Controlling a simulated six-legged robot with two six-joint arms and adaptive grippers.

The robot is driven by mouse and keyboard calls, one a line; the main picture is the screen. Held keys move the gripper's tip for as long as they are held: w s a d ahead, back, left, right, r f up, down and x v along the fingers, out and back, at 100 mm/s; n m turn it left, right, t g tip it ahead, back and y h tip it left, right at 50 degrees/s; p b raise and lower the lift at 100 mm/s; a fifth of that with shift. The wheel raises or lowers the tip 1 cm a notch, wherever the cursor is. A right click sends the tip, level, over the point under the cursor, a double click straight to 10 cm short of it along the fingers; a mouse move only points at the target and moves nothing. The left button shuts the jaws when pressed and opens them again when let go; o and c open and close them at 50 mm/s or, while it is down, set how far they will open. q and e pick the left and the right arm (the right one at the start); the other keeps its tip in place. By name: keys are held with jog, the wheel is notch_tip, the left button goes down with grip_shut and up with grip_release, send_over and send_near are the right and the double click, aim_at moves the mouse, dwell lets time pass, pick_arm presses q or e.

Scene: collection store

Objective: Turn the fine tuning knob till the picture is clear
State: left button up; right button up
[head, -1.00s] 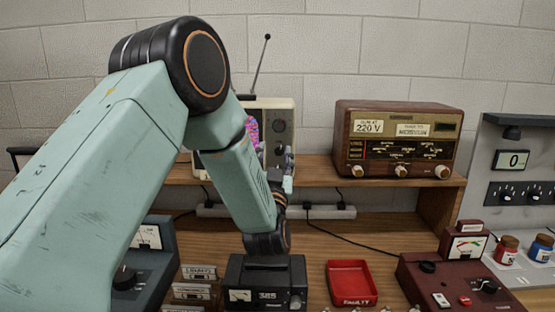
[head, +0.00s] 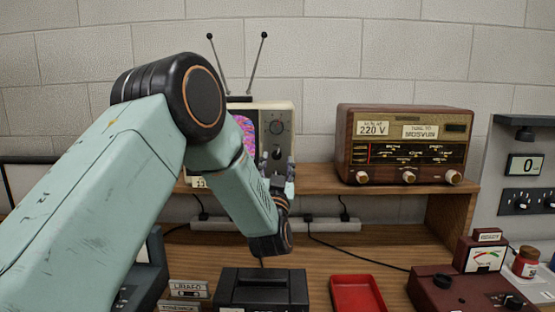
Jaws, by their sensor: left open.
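A cream television set (head: 287,112) stands on the wooden shelf, partly hidden behind my left arm. The visible strip of its screen (head: 246,130) shows pink, purple and blue noise, not a clear picture. A dark round knob (head: 277,128) shows on its control panel, above my gripper. My left gripper (head: 277,161) is open, in front of the lower control panel. It hides that part, so I cannot tell which knob is between or behind its fingers, or whether it touches one. My right gripper is not in view.
A brown wooden radio (head: 402,117) stands right of the television on the shelf (head: 330,186). Below are a power strip (head: 335,225), a black box (head: 262,290), a red tray (head: 356,293) and a dark red meter unit (head: 470,283). Two antennae rise above the television.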

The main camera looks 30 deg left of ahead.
pick_arm(q)
jog(key=shift+w+a+r, duration=0.3)
jog(key=shift+w+a, duration=0.3)
jog(key=shift+a, duration=0.05)
jog(key=shift+w+d+r, duration=0.1)
jog(key=shift+d, duration=0.15)
jog(key=shift+a, duration=0.25)
jog(key=c, duration=0.4)
jog(key=shift+d, duration=0.15)
jog(key=c, duration=0.5)
grip_shut()
